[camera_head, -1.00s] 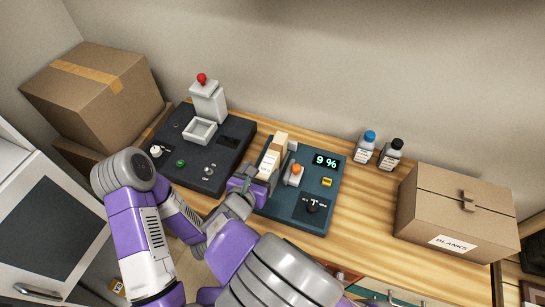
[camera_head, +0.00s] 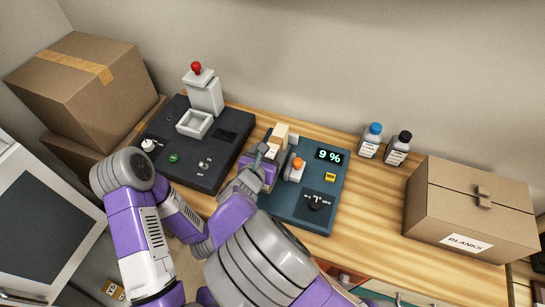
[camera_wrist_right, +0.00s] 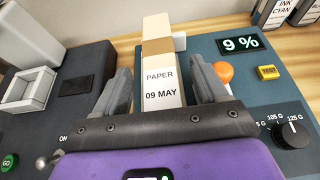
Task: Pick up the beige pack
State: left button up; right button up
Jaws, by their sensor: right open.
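The beige pack (camera_head: 282,131) is a long cream pack with a tan band and a white face. It sits at the back left of the teal machine (camera_head: 305,205). In the right wrist view the pack (camera_wrist_right: 162,92) reads "PAPER 09 MAY". My right gripper (camera_head: 270,153) is open at the pack's near end. In the right wrist view its two dark fingers (camera_wrist_right: 160,80) are on either side of the pack, with gaps showing. The gripper hides part of the pack in the head view. My left arm shows at the left, but its gripper does not show.
An orange-topped lever (camera_head: 297,163) stands just right of the pack. A dark press (camera_head: 200,150) is to the left. Two bottles (camera_head: 371,142) and the BLANKS box (camera_head: 465,220) are at the right. The wood between the machine and that box is clear.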

jog(key=shift+c, duration=0.3)
grip_shut()
